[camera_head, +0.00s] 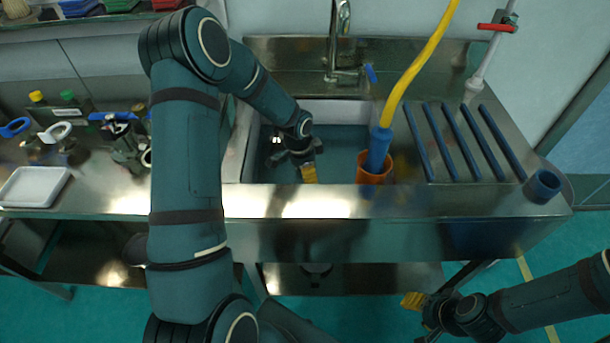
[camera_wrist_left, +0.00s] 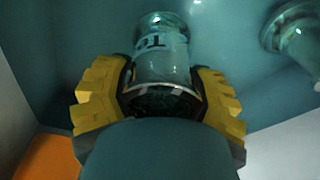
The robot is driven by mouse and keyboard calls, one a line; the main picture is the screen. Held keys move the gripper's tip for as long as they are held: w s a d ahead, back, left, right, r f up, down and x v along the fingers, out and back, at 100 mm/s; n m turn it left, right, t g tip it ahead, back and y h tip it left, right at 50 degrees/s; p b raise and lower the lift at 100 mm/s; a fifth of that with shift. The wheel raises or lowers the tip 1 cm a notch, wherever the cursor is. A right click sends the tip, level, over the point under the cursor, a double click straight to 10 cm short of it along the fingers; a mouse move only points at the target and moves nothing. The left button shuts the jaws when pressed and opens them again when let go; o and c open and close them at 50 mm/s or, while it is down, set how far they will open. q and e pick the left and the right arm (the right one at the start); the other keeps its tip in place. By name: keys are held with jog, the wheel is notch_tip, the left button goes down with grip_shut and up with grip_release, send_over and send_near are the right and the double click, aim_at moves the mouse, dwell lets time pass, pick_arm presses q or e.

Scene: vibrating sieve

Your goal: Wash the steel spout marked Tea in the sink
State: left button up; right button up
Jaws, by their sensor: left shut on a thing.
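My left gripper (camera_head: 308,172) reaches down into the sink basin (camera_head: 340,115). In the left wrist view its yellow fingers (camera_wrist_left: 158,98) are shut around a shiny steel spout (camera_wrist_left: 162,62). Dark letters on the spout begin with T; the rest cannot be read for certain. The spout is over the basin floor; whether it touches the floor I cannot tell. In the head view it is mostly hidden by the gripper. My right gripper (camera_head: 422,312) hangs in front of the sink bench at lower right, apart from the task's objects; its finger gap is not clear.
A steel tap (camera_head: 340,45) stands behind the basin. An orange cup (camera_head: 375,168) holds a blue-handled tool with a yellow hose (camera_head: 418,65). Blue bars (camera_head: 450,140) lie on the right drainboard. Another round metal piece (camera_wrist_left: 297,35) shows in the wrist view. A white tray (camera_head: 35,186) sits left.

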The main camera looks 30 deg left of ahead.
pick_arm(q)
notch_tip(320, 180, up, 9)
jog(key=p, duration=0.6)
jog(key=shift+f, duration=0.1)
notch_tip(320, 180, up, 15)
jog(key=p, duration=1)
dwell(0.7)
jog(key=s+d+f+n+b, duration=0.1)
jog(key=s+d+n+b, duration=0.1)
jog(key=d+n, duration=0.2)
jog(key=s+d+f+n+y+b, duration=0.1)
jog(key=d+n+b, duration=0.2)
jog(key=d, duration=0.7)
jog(key=shift+s+n, duration=0.4)
